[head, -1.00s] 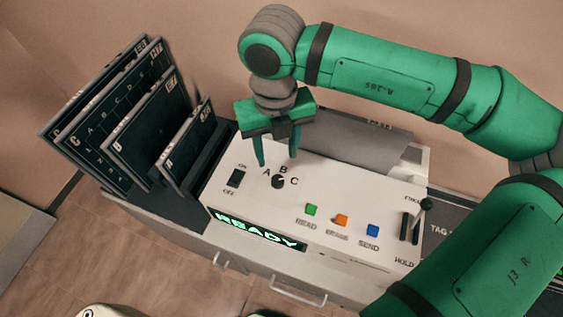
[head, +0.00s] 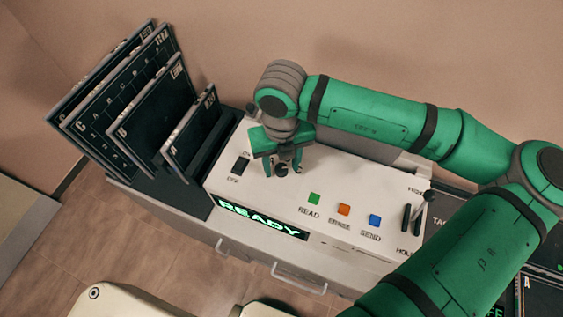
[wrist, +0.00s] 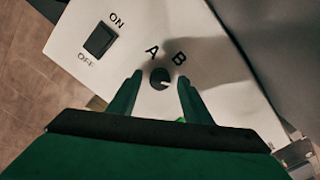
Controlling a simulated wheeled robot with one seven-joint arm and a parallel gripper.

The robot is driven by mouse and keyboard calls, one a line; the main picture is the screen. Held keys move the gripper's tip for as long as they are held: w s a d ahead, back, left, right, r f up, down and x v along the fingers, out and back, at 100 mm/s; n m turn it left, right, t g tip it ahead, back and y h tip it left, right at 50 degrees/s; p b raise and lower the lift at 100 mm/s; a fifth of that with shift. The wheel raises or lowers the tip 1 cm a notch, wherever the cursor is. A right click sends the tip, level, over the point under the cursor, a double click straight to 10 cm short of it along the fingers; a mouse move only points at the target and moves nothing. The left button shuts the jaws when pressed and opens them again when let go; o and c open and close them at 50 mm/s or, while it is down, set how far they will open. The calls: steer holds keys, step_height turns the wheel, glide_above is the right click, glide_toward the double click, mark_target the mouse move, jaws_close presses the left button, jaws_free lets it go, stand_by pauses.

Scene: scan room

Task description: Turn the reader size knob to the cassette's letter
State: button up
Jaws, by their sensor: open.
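The reader (head: 330,180) is a white sloped console with a lit READY display (head: 262,220). Its black size knob (wrist: 159,77) shows in the wrist view with a pale mark on its lower right part. Letters A and B are readable above it; C is not visible there. My gripper (head: 283,168) is over the knob, pointing down, with its fingers open on either side of it. Whether they touch it I cannot tell. Dark cassettes stand at left, lettered A (head: 190,138), B (head: 152,122) and C (head: 100,112).
An ON/OFF switch (head: 240,166) is left of the knob. Green READ (head: 314,198), orange ERASE (head: 344,209) and blue SEND (head: 375,220) buttons lie to its right. A lever (head: 424,208) stands at the right end. The wall is close behind.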

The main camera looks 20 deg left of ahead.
steer(key=c, duration=1.1)
steer(key=shift+o, duration=0.2)
steer(key=shift+n, duration=0.3)
steer(key=n, duration=0.6)
steer(key=shift+w, duration=0.1)
steer(key=n, duration=0.5)
steer(key=o, duration=1.1)
steer(key=shift+c, duration=0.2)
